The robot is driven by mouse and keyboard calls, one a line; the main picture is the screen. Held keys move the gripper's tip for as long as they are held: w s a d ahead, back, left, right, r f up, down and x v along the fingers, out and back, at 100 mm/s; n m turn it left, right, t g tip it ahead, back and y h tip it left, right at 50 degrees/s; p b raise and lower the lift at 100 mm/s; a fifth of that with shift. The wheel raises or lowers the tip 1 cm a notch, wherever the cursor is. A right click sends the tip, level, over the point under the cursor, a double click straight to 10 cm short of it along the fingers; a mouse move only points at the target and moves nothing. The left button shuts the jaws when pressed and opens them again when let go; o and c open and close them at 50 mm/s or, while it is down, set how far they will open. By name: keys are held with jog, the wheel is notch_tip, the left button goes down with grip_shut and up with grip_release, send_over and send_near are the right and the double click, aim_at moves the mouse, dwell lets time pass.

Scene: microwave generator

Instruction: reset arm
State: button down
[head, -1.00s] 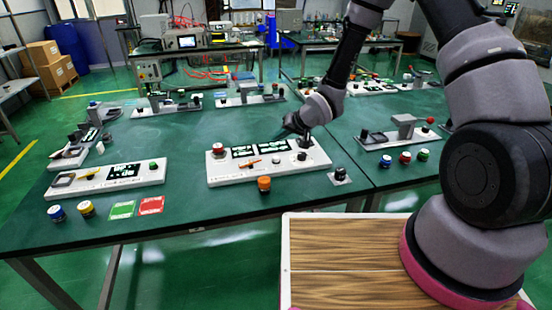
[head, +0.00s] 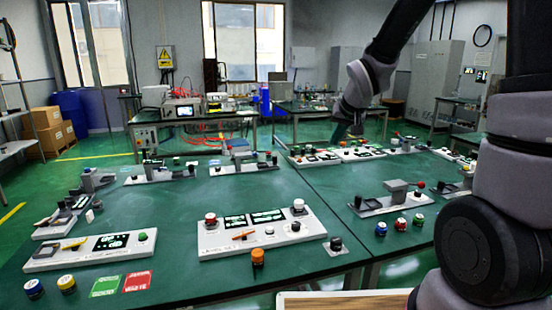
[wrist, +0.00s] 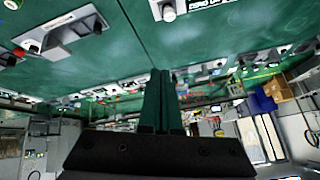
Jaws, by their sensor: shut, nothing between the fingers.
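My gripper (head: 338,134) is raised above the back part of the green table in the head view, well clear of the panels. In the wrist view its two fingers (wrist: 160,74) lie together with nothing between them. The arm is bent, with the forearm sloping down from the upper right. A white control panel (head: 262,234) with dark displays, knobs and an orange switch lies on the near table, below and in front of the gripper.
Another white panel (head: 92,250) lies at left, beside green (head: 105,286) and red (head: 138,281) cards. An orange button (head: 258,257) and a black knob (head: 336,244) stand at the front. A grey fixture (head: 393,199) is at right. The table between the panels is clear.

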jog(key=s+d+r+m, duration=0.1)
jog(key=s+r, duration=0.3)
jog(key=s, duration=0.4)
jog(key=s+d+r+m, duration=0.1)
jog(key=s+d+r, duration=0.3)
jog(key=s, duration=0.3)
jog(key=s+d+r+m, duration=0.1)
jog(key=s+d+r, duration=0.1)
jog(key=s+r, duration=0.4)
jog(key=s, duration=0.2)
jog(key=shift+s+d+y, duration=0.2)
jog(key=shift+s+y, duration=0.1)
jog(key=shift+r, duration=0.1)
